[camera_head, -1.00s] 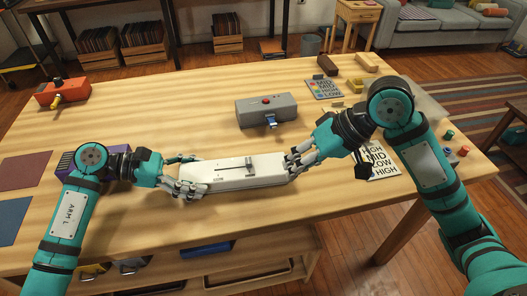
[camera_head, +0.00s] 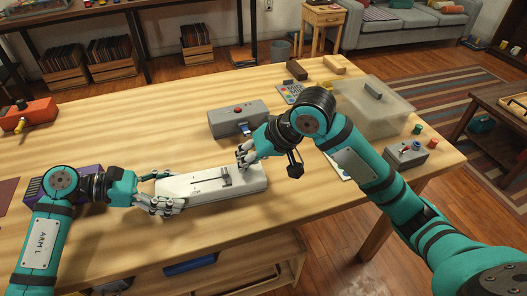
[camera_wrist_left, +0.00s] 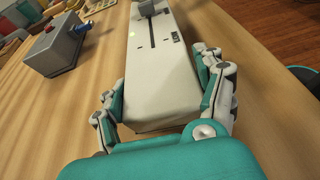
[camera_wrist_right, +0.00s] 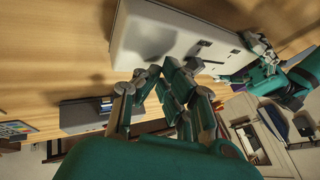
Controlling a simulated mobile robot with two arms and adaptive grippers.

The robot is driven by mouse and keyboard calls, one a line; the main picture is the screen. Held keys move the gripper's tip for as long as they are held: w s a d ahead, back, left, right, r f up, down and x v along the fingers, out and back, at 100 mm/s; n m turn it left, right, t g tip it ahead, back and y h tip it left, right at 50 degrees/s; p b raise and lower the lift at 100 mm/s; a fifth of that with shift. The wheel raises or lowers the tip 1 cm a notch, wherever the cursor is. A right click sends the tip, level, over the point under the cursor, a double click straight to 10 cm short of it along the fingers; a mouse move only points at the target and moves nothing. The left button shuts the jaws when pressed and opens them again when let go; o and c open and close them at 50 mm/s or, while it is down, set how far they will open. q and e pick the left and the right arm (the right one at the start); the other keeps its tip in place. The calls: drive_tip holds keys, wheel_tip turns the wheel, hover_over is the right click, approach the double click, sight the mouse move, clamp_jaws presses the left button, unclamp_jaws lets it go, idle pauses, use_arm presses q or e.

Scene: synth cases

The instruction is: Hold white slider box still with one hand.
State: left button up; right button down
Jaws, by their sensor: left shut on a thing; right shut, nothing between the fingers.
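The white slider box (camera_head: 212,184) lies flat on the wooden table in front of me, a dark slider knob on its top face. My left gripper (camera_head: 164,194) is shut on the box's left end. In the left wrist view, the fingers (camera_wrist_left: 165,95) lie along both sides of the white slider box (camera_wrist_left: 160,75). My right gripper (camera_head: 243,154) is shut and empty, its fingertips close to the box's far right part. In the right wrist view, the right fingers (camera_wrist_right: 160,85) are together beside the white slider box (camera_wrist_right: 165,40); I cannot tell whether they touch it.
A grey box with a red button (camera_head: 238,117) stands behind the slider box. A clear bin (camera_head: 375,108) and a small grey button box (camera_head: 408,153) are at the right. An orange device (camera_head: 28,113) is at far left.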

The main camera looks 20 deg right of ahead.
sight(197, 176)
drive_tip(key=shift+a, duration=0.95)
drive_tip(key=a, duration=0.8)
drive_tip(key=shift+w, duration=0.25)
drive_tip(key=shift+d, duration=0.1)
drive_tip(key=d, duration=0.4)
drive_tip(key=shift+s+d+r, duration=0.15)
drive_tip(key=shift+d, duration=0.1)
drive_tip(key=v, duration=0.9)
drive_tip(key=shift+s+r, duration=0.15)
drive_tip(key=shift+r, duration=0.1)
